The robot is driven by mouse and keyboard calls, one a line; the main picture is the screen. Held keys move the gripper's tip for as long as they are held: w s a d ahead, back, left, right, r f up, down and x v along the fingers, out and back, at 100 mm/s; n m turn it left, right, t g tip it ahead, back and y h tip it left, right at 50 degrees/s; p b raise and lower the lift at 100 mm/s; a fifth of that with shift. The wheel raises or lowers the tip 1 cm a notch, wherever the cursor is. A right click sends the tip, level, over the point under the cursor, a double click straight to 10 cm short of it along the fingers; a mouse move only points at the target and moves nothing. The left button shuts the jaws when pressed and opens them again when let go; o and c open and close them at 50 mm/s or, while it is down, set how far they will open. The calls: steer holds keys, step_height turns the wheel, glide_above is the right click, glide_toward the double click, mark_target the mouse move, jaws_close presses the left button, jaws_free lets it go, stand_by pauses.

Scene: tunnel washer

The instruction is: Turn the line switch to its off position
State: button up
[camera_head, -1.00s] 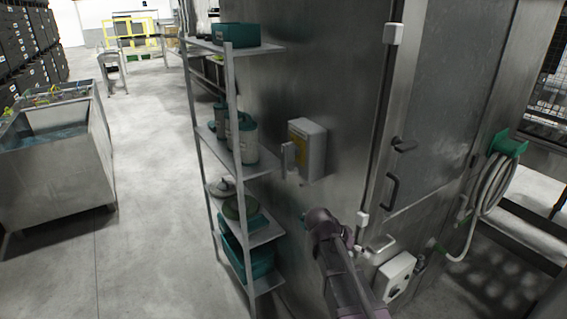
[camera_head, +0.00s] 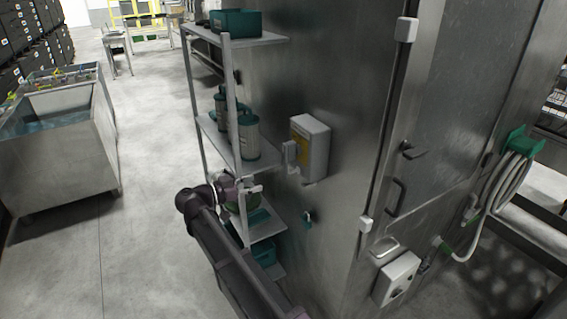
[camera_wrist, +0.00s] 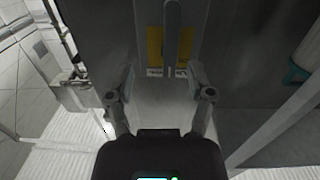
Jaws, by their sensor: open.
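The line switch is a pale box (camera_head: 313,150) with a yellow plate, fixed to the steel wall right of the shelf rack. Its light grey handle (camera_head: 290,156) sticks out on the box's left side. In the wrist view the yellow plate (camera_wrist: 156,46) is at the top centre, with the grey handle (camera_wrist: 172,32) upright in front of it. My gripper (camera_wrist: 161,74) is open and empty; its two fingers stand either side of the handle's line, with a visible gap below the handle. In the head view my gripper (camera_head: 250,188) is below and left of the switch, partly hidden by my wrist.
A shelf rack (camera_head: 232,95) with teal bins and canisters (camera_head: 249,138) stands just left of the switch, close to my arm. A steel door, a control box (camera_head: 397,278) and a green-held hose (camera_head: 515,150) are to the right. Open floor lies left of the rack.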

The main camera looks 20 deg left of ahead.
mark_target(283, 167)
steer(key=shift+s+a+r+t, duration=0.2)
steer(key=shift+a+r, duration=0.15)
steer(key=shift+a, duration=0.25)
steer(key=shift+s+a+r+t, duration=0.2)
steer(key=shift+a+r, duration=0.1)
steer(key=shift+a, duration=0.3)
steer(key=shift+w, duration=0.15)
steer(key=shift+x, duration=6.8)
steer(key=shift+c, duration=0.2)
jaws_close()
